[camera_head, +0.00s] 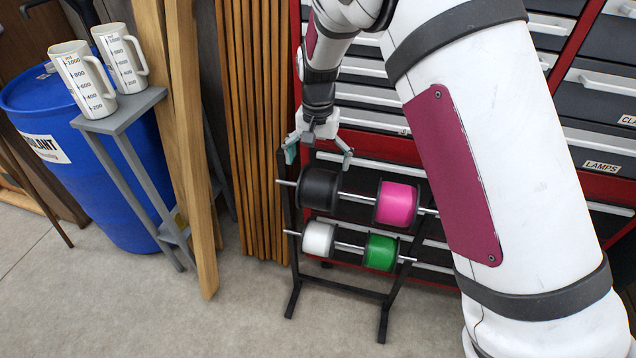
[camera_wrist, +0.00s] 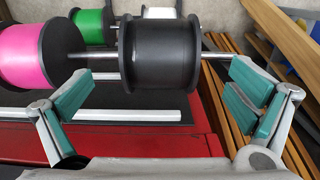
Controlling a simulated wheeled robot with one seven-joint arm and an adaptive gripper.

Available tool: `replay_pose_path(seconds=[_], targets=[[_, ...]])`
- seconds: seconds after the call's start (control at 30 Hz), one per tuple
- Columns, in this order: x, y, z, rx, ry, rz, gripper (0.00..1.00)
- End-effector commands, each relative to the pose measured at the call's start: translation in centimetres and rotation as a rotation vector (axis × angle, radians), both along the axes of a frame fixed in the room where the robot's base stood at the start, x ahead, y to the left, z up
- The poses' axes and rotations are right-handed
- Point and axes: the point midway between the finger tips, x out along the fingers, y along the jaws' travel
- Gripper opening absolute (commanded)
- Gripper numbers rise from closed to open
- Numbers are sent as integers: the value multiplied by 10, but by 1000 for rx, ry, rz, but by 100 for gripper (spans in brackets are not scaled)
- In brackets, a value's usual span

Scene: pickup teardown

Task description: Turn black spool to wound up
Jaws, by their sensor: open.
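The black spool (camera_head: 319,189) sits on the upper rod of a black rack, at the left end of that rod. In the wrist view the black spool (camera_wrist: 158,52) is straight ahead, between and beyond my fingers. My gripper (camera_head: 318,155) is open and empty, just above the black spool. In the wrist view my gripper (camera_wrist: 155,105) shows its teal pads spread to both sides of the spool. I cannot tell whether a pad touches it. No loose strand on the black spool can be made out.
A pink spool (camera_head: 397,204) shares the upper rod, to the right. A white spool (camera_head: 319,238) and a green spool (camera_head: 381,252) are on the lower rod. A red tool cabinet (camera_head: 375,148) stands close behind. Wooden planks (camera_head: 252,130) lean at the left. Grey floor (camera_head: 240,310) is open in front.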

Motion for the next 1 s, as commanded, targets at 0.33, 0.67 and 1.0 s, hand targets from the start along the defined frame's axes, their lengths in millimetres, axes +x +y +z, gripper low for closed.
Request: replay_pose_path(seconds=[0.33, 0.67, 1.0], targets=[[-1, 0, -61, 0, 3, -1, 100], [0, 0, -76, 0, 1, 1, 100], [0, 0, -76, 0, 1, 0, 64]])
